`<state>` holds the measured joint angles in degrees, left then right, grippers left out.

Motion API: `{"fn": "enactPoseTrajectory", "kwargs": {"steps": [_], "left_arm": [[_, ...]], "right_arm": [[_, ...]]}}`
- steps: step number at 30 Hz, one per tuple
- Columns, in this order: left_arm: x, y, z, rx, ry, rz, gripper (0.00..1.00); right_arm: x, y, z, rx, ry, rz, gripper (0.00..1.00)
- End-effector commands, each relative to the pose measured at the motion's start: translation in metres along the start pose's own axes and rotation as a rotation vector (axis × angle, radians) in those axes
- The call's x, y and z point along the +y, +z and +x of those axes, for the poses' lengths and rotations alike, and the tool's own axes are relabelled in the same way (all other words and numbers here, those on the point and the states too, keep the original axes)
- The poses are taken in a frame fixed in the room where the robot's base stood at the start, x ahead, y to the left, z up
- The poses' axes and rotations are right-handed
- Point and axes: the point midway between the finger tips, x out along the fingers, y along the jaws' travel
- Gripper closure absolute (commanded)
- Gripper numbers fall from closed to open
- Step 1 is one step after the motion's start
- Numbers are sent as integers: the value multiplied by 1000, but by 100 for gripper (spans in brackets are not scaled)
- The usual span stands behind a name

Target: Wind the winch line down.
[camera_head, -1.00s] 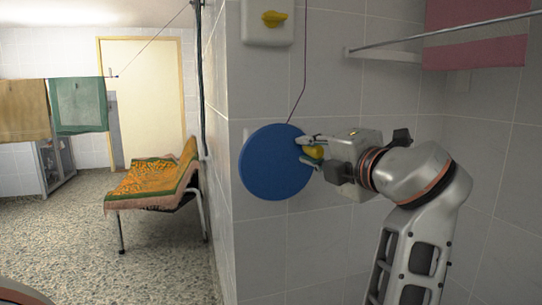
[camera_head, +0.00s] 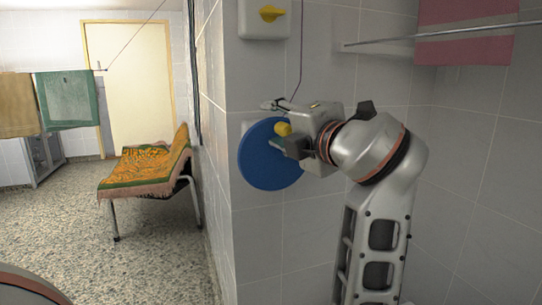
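A blue winch wheel (camera_head: 265,165) is mounted on the tiled wall near the corner. Its yellow knob (camera_head: 283,128) sits in the upper right part of the wheel. A thin purple line (camera_head: 300,50) runs up the wall above the wheel. My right gripper is out of view.
A white box with a yellow switch (camera_head: 271,13) is above the wheel. A metal rail (camera_head: 440,35) with a pink towel (camera_head: 465,35) is at upper right. A towel-covered bench (camera_head: 147,168), hanging tan (camera_head: 17,105) and green (camera_head: 67,98) towels and a door (camera_head: 140,80) are at left.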

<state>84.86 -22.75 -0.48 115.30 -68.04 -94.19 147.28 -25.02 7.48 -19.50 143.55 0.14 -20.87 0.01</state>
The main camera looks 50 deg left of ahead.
Motion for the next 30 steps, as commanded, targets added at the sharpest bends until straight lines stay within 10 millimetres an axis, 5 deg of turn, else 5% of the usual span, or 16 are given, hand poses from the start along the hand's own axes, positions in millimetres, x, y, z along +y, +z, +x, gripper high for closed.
{"fn": "enactPoseTrajectory", "kwargs": {"steps": [1, 8, 30], "left_arm": [[-14, 0, 2, 3, -29, 15, 56], [-17, 0, -1, 1, -31, 19, 56], [-14, -9, -80, -5, -27, 18, 56]], "right_arm": [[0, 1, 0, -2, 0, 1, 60], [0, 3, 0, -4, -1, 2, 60], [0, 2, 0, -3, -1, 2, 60]]}}
